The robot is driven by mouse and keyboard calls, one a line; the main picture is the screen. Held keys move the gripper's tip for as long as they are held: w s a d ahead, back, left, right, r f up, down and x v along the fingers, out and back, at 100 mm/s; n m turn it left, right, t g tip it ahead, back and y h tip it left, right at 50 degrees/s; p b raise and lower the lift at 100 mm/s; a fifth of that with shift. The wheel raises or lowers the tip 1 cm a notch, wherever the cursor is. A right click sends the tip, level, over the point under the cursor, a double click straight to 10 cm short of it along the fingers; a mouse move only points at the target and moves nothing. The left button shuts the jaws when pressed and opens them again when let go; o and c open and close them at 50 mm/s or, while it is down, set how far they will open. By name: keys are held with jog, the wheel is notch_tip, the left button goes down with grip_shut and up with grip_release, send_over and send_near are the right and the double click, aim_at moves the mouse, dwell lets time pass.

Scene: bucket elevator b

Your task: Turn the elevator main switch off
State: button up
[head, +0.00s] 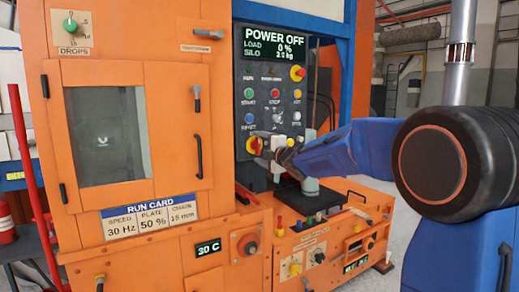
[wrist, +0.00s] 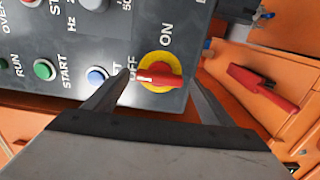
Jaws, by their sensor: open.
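The main switch is a yellow disc with a red handle (wrist: 158,77) on the grey control panel. Its handle lies along the line toward the OFF label, and the ON label is a quarter turn away. It also shows in the head view, low on the panel, partly behind my gripper. My gripper (head: 262,145) is open in front of the switch. In the wrist view its two fingers (wrist: 162,82) stand apart, one on each side of the switch; whether either touches it is unclear. The panel's display (head: 275,45) reads POWER OFF, load 0 %.
A red emergency-type button (head: 299,73) and several coloured buttons sit above the switch. An orange cabinet door (head: 110,120) with a window stands left. A low orange bench (head: 330,240) with knobs lies below. A red lever (wrist: 262,86) is right of the switch in the wrist view.

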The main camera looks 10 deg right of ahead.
jog(key=v, duration=1.7)
jog(key=shift+s, duration=0.15)
jog(key=shift+d, duration=0.1)
